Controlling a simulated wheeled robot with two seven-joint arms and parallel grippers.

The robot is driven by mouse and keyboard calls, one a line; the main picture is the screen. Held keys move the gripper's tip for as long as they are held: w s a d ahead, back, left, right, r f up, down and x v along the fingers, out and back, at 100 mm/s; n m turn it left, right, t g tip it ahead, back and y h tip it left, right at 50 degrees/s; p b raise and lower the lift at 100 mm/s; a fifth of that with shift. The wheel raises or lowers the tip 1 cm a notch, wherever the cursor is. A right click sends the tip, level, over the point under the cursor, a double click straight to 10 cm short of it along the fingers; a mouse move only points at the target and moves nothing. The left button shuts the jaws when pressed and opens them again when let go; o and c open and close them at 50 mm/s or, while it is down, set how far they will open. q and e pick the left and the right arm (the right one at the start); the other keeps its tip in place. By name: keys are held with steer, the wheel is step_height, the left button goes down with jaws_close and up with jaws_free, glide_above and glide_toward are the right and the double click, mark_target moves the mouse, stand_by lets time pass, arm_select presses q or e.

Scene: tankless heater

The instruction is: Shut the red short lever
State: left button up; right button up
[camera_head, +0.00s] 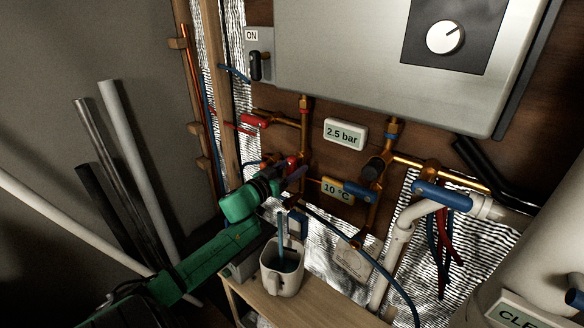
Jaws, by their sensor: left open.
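A red lever (253,121) sits on the upper left copper pipework, under the switch box. A second red handle (292,162) shows lower down on the same pipework, right at my left gripper. I cannot tell for sure which of the two is the short one. My green left arm reaches in from the lower left, and my left gripper (291,175) is open at the lower red handle. The gripper partly hides this handle, and I cannot tell whether they touch. My right gripper is not in view.
The grey heater (350,50) hangs above, with a switch box (259,55) beside it. Blue levers (358,193) (442,195) sit on pipes to the right. A white mug (281,272) stands on a wooden shelf (262,305) below the gripper. Loose pipes lean at left.

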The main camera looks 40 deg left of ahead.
arm_select(q)
jaws_close()
stand_by(1.3)
